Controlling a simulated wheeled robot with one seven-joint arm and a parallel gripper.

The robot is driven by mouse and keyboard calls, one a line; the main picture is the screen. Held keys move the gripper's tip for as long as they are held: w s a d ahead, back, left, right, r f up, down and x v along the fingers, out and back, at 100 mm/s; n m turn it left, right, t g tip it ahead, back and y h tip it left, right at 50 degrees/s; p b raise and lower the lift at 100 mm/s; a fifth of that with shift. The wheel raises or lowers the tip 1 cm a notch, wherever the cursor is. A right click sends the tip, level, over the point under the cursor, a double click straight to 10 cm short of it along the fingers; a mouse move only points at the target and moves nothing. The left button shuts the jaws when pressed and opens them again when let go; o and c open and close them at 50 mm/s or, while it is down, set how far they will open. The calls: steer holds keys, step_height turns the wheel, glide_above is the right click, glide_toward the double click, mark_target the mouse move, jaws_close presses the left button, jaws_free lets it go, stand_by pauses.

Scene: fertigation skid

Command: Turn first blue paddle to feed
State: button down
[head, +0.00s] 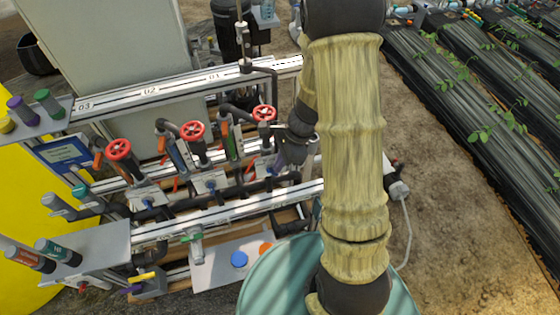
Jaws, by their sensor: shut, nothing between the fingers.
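My gripper (282,166) is shut and empty, low over the skid beside the rightmost red handwheel. My sleeved arm stands in front of it, so only part of the gripper shows. The valve row has small blue paddles on pale plates: one at the left (148,204) and one in the middle (210,187). The right-hand plate (262,168) lies close to my gripper, and its paddle is largely hidden. I cannot tell whether my fingers touch it. The paddles' exact angles and any feed marking are too small to read.
Red handwheels (193,131) rise above the valves, under a rail (150,91) marked 03, 02, 01 from left to right. A lower panel (221,266) has a round blue and an orange knob. A teal drum (262,290) stands in front. Bare soil lies right.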

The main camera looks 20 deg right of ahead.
steer(key=r, duration=0.1)
steer(key=w+a+r, duration=0.1)
steer(key=shift+r+p, duration=0.4)
steer(key=shift+s+d+r+p, duration=0.15)
steer(key=shift+r+p, duration=0.2)
steer(key=shift+r, duration=0.05)
steer(key=shift+s+d+r+p, duration=0.15)
steer(key=shift+r+p, duration=0.2)
steer(key=d+r+p, duration=0.3)
steer(key=p, duration=0.1)
steer(key=shift+d, duration=0.2)
